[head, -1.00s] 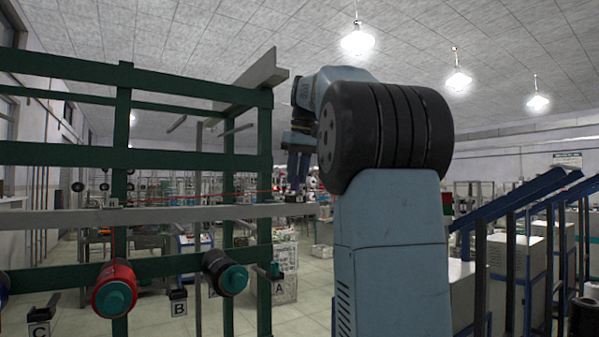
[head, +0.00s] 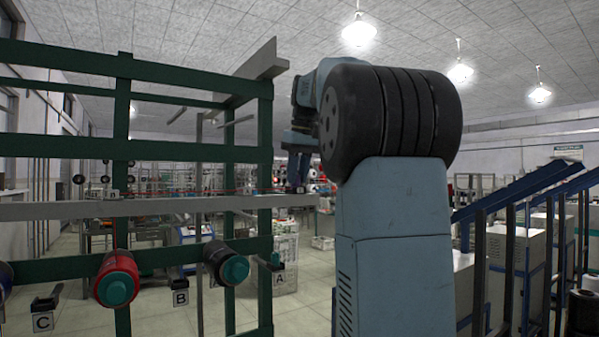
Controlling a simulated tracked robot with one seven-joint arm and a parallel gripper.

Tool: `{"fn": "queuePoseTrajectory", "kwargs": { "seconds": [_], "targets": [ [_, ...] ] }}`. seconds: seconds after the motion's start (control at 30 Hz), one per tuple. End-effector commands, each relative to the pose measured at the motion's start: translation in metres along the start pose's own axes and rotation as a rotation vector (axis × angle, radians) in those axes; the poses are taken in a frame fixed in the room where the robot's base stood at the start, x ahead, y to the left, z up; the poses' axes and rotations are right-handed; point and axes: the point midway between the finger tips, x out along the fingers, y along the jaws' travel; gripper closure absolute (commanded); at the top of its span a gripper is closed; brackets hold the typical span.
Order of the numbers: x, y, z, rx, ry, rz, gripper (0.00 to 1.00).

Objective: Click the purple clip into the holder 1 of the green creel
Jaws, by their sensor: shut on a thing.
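The green creel (head: 122,152) fills the left half of the head view, with a grey rail (head: 190,207) across its front. My gripper (head: 298,188) hangs down at the right end of this rail, beside the creel's right post. It is small, dark and partly blended with the background. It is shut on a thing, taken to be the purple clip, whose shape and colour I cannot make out. Small numbered-looking tags stand on the rail, one at the left (head: 115,194) and one near my gripper (head: 301,190); their figures are too small to read surely.
A red bobbin (head: 117,278) and a dark bobbin (head: 226,263), both with teal ends, sit on the creel below the rail. Hanging tags read A (head: 280,280), B (head: 181,298) and C (head: 42,322). Blue sloped beams (head: 520,195) and cabinets stand at right.

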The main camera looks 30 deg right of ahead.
Motion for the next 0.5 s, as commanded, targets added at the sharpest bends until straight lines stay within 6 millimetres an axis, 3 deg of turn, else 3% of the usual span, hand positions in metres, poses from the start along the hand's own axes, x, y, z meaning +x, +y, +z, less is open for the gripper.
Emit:
{"fn": "queuePoseTrajectory", "kwargs": {
  "seconds": [0.13, 0.17, 0.5],
  "targets": [
    [-0.0004, 0.0002, -0.0001, 0.000, 0.001, 0.000, 1.00],
    [-0.0005, 0.0002, -0.0001, 0.000, 0.001, 0.000, 0.75],
    [-0.0004, 0.0005, -0.0001, 0.001, 0.001, 0.001, 0.46]
  ]
}}
